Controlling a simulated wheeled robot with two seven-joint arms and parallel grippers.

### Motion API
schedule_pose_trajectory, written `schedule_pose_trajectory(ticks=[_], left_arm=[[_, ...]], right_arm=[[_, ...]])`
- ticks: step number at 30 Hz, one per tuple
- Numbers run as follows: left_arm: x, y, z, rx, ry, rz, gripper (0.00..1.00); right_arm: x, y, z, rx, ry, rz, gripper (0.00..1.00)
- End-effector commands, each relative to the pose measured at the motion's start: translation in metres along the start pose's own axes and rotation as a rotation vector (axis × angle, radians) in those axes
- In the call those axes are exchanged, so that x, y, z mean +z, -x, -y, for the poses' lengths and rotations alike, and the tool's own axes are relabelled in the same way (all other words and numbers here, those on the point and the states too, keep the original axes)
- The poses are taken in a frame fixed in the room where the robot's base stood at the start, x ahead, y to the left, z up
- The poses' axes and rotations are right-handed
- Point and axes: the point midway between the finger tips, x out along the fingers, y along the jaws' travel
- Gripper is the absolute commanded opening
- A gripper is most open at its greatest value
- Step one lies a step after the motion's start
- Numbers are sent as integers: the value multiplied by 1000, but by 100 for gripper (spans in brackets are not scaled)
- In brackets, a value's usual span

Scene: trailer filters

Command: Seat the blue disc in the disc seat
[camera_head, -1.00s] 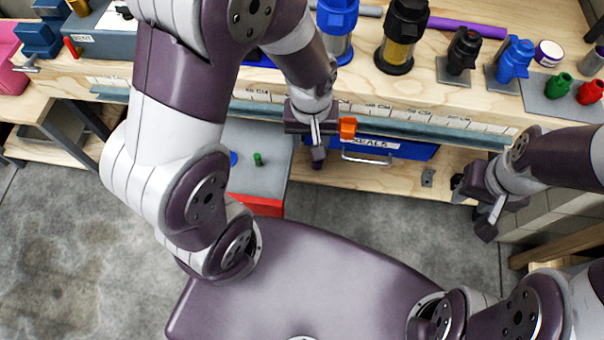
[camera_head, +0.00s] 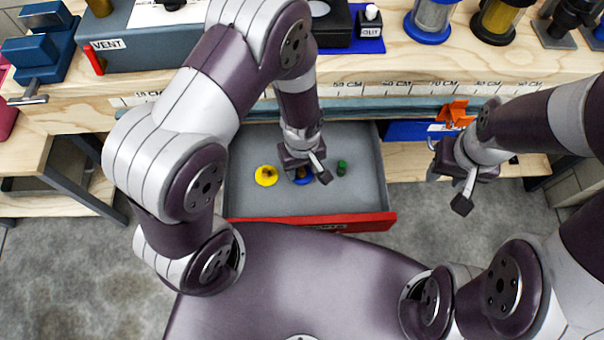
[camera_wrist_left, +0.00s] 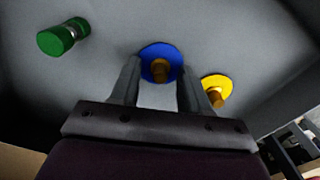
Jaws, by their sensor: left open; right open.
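The blue disc (camera_wrist_left: 161,62) lies on the floor of the open drawer, with a brown-orange knob standing on it. In the head view the blue disc (camera_head: 304,179) is mostly hidden under my left gripper (camera_head: 310,176). In the left wrist view my left gripper (camera_wrist_left: 158,85) is open, its two fingers pointing at the blue disc, one toward each side of the knob. I cannot tell how far above the disc the fingertips are. My right gripper (camera_head: 460,196) is open and empty, to the right of the drawer. I cannot make out the disc seat for certain.
The drawer (camera_head: 240,202) has a grey floor and red front. A yellow disc (camera_head: 266,175) lies left of the blue one, a green piece (camera_head: 341,168) to its right. The bench edge (camera_head: 200,98) runs above. A blue bin (camera_head: 405,130) is to the right.

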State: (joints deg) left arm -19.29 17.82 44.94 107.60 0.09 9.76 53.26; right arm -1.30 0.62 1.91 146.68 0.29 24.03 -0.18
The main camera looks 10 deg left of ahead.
Motion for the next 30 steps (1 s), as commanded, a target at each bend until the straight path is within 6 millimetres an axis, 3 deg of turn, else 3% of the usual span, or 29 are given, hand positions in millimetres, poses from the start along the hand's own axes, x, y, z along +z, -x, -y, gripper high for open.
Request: schedule_pose_trajectory(ticks=[5,10,20,30], left_arm=[[0,-1,0,2,0,-1,46],[0,-1,0,1,0,-1,0],[-1,3,-1,2,0,-2,0],[-1,82,-1,5,0,-4,0]], right_arm=[[0,0,0,0,0,0,43],[0,0,0,0,0,0,43],[0,2,0,0,0,0,43],[-4,32,0,0,0,0,43]])
